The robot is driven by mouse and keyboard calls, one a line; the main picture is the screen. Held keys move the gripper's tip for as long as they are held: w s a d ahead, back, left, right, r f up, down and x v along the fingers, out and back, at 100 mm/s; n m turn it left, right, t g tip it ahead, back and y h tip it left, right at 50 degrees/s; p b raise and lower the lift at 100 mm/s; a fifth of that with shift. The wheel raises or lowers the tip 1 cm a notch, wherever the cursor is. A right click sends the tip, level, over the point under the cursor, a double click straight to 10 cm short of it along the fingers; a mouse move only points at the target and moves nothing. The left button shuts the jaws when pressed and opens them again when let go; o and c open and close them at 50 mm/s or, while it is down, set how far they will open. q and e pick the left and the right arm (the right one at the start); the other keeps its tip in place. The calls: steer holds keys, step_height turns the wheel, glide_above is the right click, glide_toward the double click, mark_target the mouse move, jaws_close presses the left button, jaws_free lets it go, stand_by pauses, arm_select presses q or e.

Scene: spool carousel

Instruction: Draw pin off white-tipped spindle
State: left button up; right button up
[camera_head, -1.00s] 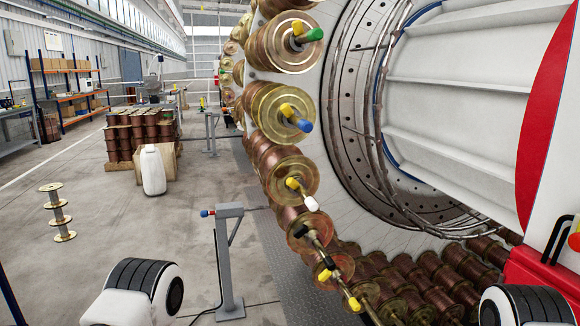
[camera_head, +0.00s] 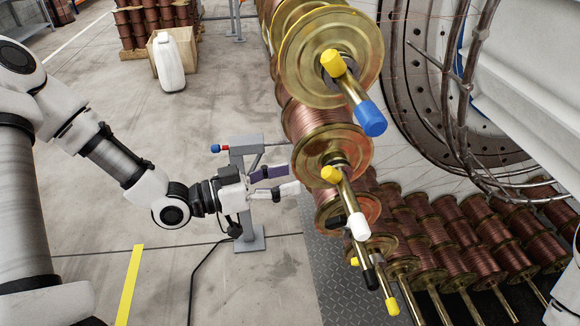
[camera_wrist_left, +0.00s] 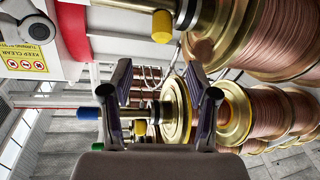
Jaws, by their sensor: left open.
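The white-tipped spindle (camera_head: 358,226) sticks out from a copper-wire spool on the carousel, right of centre in the head view. Its yellow pin (camera_head: 330,174) sits across it, close to the spool's brass flange. My left gripper (camera_head: 277,181) is open and empty, left of that spool and apart from the pin. In the left wrist view the open fingers (camera_wrist_left: 161,105) frame a brass flange behind them, with a blue-tipped spindle (camera_wrist_left: 88,112) and its yellow pin (camera_wrist_left: 140,127). Another yellow pin (camera_wrist_left: 162,25) shows at the top; its spindle's tip is not visible. My right gripper is not in view.
The blue-tipped spindle (camera_head: 371,118) projects above the white-tipped one. A black-tipped spindle (camera_head: 371,278) and others crowd below. A grey post (camera_head: 247,205) stands behind my left gripper. A white canister (camera_head: 169,62) stands farther back. The floor at left is mostly clear.

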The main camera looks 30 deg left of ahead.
mark_target(324, 171)
arm_select(q)
steer(key=x, duration=0.7)
steer(key=shift+w+d+f, duration=0.15)
steer(key=shift+w+d, duration=0.1)
steer(key=shift+d, duration=0.05)
steer(key=shift+w+f, duration=0.1)
steer(key=shift+w, duration=0.1)
steer(key=shift+s, duration=0.1)
jaws_close()
steer(key=s+a+r+g+y+p, duration=0.1)
steer(key=a+r+p, duration=0.3)
steer(key=p, duration=0.7)
step_height(324, 171, up, 2)
steer(key=shift+s+r, duration=0.1)
steer(key=shift+s, duration=0.75)
